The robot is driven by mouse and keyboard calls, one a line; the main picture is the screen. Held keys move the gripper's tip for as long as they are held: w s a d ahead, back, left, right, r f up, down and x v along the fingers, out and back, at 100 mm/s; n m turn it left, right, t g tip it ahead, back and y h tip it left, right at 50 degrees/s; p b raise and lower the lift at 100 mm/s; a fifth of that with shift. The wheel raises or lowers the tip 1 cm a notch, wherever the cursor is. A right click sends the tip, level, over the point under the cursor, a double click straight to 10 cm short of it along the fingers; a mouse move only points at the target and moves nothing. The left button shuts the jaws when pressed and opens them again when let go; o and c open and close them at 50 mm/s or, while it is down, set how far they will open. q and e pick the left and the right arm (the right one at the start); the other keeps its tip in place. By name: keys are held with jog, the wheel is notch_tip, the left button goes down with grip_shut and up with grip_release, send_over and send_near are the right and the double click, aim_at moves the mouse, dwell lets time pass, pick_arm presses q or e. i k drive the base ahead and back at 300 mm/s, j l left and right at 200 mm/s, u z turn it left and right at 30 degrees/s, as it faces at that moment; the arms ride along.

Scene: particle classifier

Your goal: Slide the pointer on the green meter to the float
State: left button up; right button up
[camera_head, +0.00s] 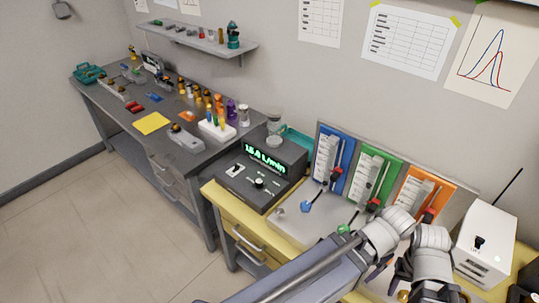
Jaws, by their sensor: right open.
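The green meter (367,163) stands upright between a blue meter (346,145) and an orange meter (412,184). It has a pale scale plate and a slim tube. A small red and black piece (373,205), apparently its pointer, sits at its lower right. The float is too small to make out. My right gripper (387,268) is below and in front of the green and orange meters, mostly hidden by my arm's joints. It is apart from the pointer, and I see nothing held.
A black control box (262,172) with a green flow readout stands left of the meters. A white box (485,243) with a switch stands at right. Blue (306,206) and green (344,229) knobs stand before the meters. A cluttered grey bench (120,95) is behind left.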

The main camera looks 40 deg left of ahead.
aim_at(373, 209)
jog(key=j+u, duration=0.95)
jog(key=j, duration=0.15)
jog(key=i, duration=0.05)
